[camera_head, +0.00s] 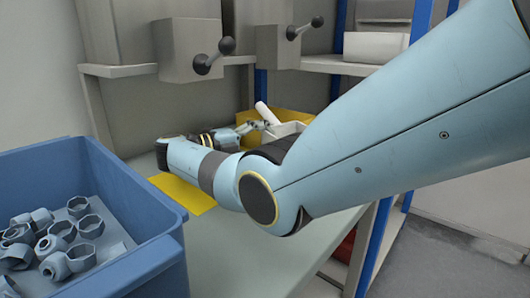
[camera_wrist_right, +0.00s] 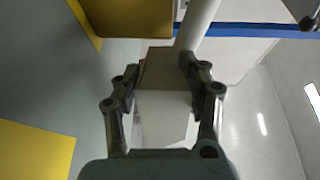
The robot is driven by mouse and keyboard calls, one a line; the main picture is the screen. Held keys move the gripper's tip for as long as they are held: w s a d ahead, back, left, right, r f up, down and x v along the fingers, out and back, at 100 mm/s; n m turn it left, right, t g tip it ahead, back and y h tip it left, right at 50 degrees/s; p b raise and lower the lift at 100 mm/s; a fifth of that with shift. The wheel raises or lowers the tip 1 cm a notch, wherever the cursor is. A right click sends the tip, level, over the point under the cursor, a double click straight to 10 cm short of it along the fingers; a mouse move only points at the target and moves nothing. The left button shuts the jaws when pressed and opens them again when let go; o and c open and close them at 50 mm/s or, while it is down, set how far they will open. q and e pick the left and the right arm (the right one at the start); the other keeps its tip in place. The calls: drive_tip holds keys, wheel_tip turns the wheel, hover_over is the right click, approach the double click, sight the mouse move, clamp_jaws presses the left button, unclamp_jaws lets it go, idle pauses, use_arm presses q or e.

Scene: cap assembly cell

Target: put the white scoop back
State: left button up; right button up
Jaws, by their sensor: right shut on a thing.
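The white scoop (camera_head: 287,129) is at the far end of the bench, in front of a yellow bin (camera_head: 290,115), its pale handle sticking up to the left. My right gripper (camera_head: 262,126) is shut on it. In the right wrist view the scoop (camera_wrist_right: 163,118) sits between both fingers of the gripper (camera_wrist_right: 160,72), its round handle pointing up and away. The yellow bin (camera_wrist_right: 128,14) is just beyond the scoop, at the top. I cannot tell whether the scoop touches the bench. My left gripper is not in view.
A blue crate (camera_head: 150,262) with several grey caps (camera_head: 62,232) stands front left. A yellow mat (camera_head: 188,194) lies on the bench (camera_head: 222,235), partly hidden behind my right arm. Grey machines with black-knobbed levers (camera_head: 190,50) stand at the back. A blue rack post (camera_head: 385,235) is at right.

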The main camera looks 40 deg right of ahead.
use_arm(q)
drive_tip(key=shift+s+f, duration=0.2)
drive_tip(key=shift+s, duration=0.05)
use_arm(e)
drive_tip(key=shift+f, duration=0.7)
clamp_jaws()
drive_tip(key=o, duration=1.5)
unclamp_jaws()
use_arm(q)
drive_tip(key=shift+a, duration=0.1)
